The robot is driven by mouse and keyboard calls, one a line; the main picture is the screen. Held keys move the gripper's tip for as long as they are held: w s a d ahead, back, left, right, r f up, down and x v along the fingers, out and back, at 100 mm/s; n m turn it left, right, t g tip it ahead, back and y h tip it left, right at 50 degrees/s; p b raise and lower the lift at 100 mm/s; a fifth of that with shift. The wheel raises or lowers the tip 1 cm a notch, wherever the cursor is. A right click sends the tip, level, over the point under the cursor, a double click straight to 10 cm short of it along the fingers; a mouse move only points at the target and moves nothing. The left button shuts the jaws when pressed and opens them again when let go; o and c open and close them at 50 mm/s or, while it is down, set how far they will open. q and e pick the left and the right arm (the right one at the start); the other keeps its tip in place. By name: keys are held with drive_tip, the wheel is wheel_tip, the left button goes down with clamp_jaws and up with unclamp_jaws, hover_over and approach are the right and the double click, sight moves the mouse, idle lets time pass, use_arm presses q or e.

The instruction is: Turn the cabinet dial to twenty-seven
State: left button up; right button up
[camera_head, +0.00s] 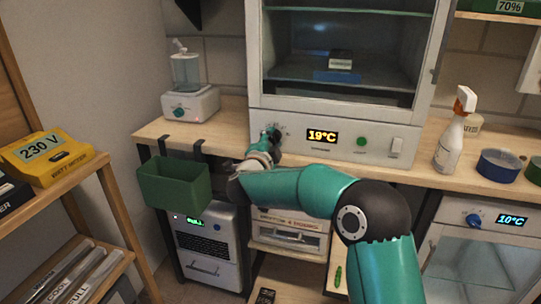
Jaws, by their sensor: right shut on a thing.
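The white cabinet (378,130) stands on the wooden bench, with a glass front above its control panel. Its display (322,136) reads 19°C in yellow. My right gripper (270,139) is at the left end of the panel, shut on the cabinet dial there. The gripper hides most of the dial, so its pointer cannot be read. My right arm comes up from the lower right, across the front of the bench. My left gripper is not in view.
A green button (360,143) and a white rocker switch (396,147) sit right of the display. A humidifier (189,98) stands left, a spray bottle (453,135) right. A green bin (174,183) hangs at the bench edge. A lower-right unit (480,238) reads 10°C.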

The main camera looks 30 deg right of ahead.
drive_tip(key=m+b, duration=0.6)
drive_tip(key=shift+d+f+m+b, duration=0.15)
drive_tip(key=shift+f+m+b, duration=0.15)
drive_tip(key=shift+b, duration=0.1)
drive_tip(key=shift+r+m+b, duration=0.1)
drive_tip(key=shift+m+b, duration=1.65)
drive_tip(key=shift+m, duration=0.35)
drive_tip(key=o, duration=1.1)
drive_tip(key=shift+o, duration=0.2)
drive_tip(key=shift+r, duration=0.1)
drive_tip(key=shift+s+a, duration=0.3)
drive_tip(key=shift+a, duration=0.1)
drive_tip(key=v, duration=1.1)
